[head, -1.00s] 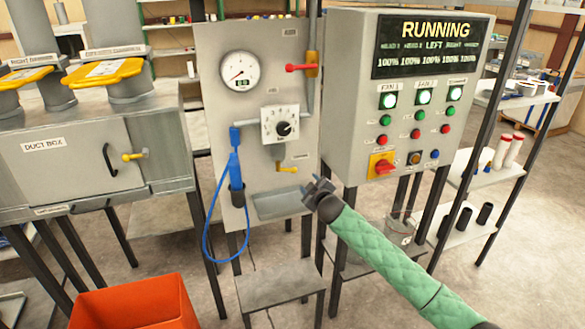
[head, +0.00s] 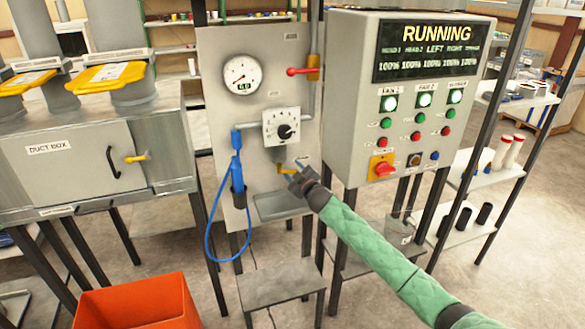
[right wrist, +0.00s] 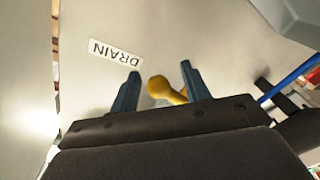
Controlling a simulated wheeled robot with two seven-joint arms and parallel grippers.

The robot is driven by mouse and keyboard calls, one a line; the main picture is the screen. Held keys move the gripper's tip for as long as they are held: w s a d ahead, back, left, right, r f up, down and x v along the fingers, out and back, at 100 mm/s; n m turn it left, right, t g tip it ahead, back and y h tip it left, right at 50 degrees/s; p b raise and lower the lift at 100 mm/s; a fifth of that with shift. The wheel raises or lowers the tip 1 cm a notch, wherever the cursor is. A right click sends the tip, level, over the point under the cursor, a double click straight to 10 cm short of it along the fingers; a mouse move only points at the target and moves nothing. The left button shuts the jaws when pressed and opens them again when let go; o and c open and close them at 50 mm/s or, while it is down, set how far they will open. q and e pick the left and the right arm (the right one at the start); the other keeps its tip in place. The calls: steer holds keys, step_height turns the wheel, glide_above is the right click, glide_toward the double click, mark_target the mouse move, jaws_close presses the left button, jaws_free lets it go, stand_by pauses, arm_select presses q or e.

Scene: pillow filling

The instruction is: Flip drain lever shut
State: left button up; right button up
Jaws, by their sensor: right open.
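The yellow drain lever (head: 287,170) sits low on the grey gauge panel, below the square dial. In the right wrist view the drain lever (right wrist: 166,90) shows its rounded yellow end between my two blue-grey fingers, beside an upside-down DRAIN label (right wrist: 115,53). My right gripper (head: 294,168) is at the lever, its arm coming in from the lower right. In the wrist view my right gripper (right wrist: 160,72) is open, with gaps between the lever and both fingers. In the head view the gripper partly covers the lever. My left gripper is out of view.
The panel holds a round gauge (head: 241,72), a red-handled valve (head: 298,71), a square dial (head: 284,128) and a blue hose (head: 208,210). A small tray (head: 282,206) juts out below. The RUNNING control box (head: 350,130) stands close on the right.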

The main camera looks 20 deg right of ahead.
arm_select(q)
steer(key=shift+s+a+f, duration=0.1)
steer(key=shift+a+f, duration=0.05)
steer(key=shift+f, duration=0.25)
arm_select(e)
steer(key=shift+w+a, duration=0.1)
steer(key=shift+w, duration=0.45)
steer(key=c, duration=1)
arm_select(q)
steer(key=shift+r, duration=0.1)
arm_select(e)
steer(key=shift+r, duration=0.1)
steer(key=shift+r+n+p, duration=0.45)
steer(key=shift+n+p, duration=0.1)
steer(key=shift+n, duration=0.25)
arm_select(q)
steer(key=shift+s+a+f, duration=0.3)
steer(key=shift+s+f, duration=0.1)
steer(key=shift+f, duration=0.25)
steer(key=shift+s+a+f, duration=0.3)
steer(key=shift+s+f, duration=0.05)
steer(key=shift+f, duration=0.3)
arm_select(e)
steer(key=shift+r+n, duration=0.3)
steer(key=shift+n, duration=0.5)
